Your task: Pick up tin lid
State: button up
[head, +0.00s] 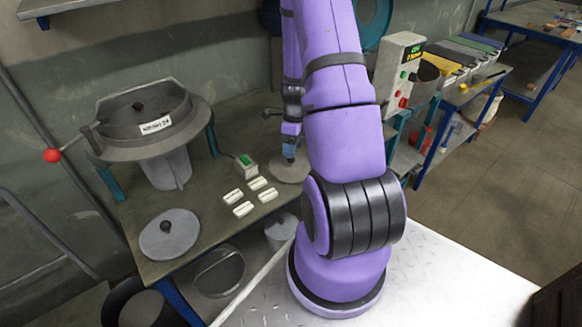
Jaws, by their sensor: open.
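A flat round grey lid with a dark knob (169,234) lies at the front left corner of the workbench. A second flat grey disc (287,173) lies on the bench toward the right, partly hidden by my arm. I cannot tell for sure which of the two is the tin lid. My gripper (290,155) points down just above the second disc. It is open, with nothing seen held in it. It is small in the view and partly covered by my arm, so I cannot tell whether its fingertips touch the disc.
The bench (205,250) also holds a large grey labelled hopper (160,150), several small white blocks (242,208) and a small box with a green display (246,166). A control box (400,70) stands behind my arm. Bins sit below the bench. Floor is clear at right.

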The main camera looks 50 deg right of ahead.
aim_at(291, 163)
jog(key=shift+s+a+f, duration=0.1)
jog(key=shift+a+f, duration=0.05)
jog(key=shift+f, duration=0.6)
jog(key=shift+s+a+f, duration=0.1)
jog(key=shift+a+f, duration=0.1)
jog(key=shift+f, duration=0.55)
jog(key=shift+a+f, duration=0.15)
jog(key=shift+f, duration=0.6)
jog(key=shift+c, duration=0.3)
jog(key=c, duration=1)
